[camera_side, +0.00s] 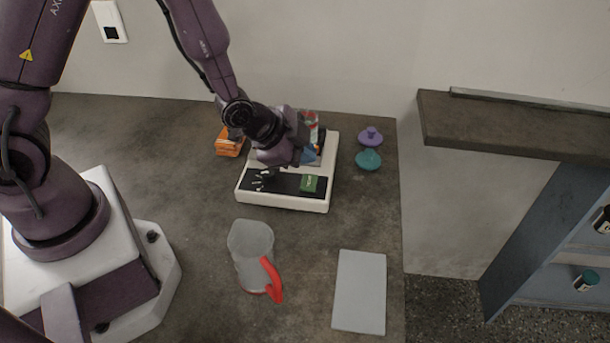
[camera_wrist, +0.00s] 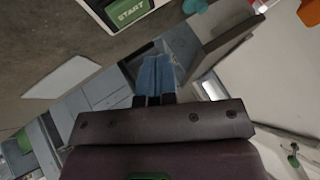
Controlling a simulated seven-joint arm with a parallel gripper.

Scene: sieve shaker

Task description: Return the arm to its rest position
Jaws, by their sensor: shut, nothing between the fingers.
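My gripper (camera_side: 314,153) is above the white sieve shaker (camera_side: 256,199) in the side view, over the back part of its top. Its blue fingers are together and empty in the wrist view (camera_wrist: 155,78). The arm reaches out from its base at the left and bends down to the shaker. The shaker has a dark front panel with a green START button (camera_side: 309,184), which also shows at the top of the wrist view (camera_wrist: 129,11). My gripper hides part of the shaker and a red and grey item (camera_side: 310,119) behind it.
An orange item (camera_side: 228,147) stands left of the shaker. Purple (camera_side: 371,136) and teal (camera_side: 368,160) lids lie at its right. A clear jug with a red handle (camera_side: 251,243) and a grey plate (camera_side: 359,290) are in front. A dark shelf (camera_side: 500,125) stands right of the table.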

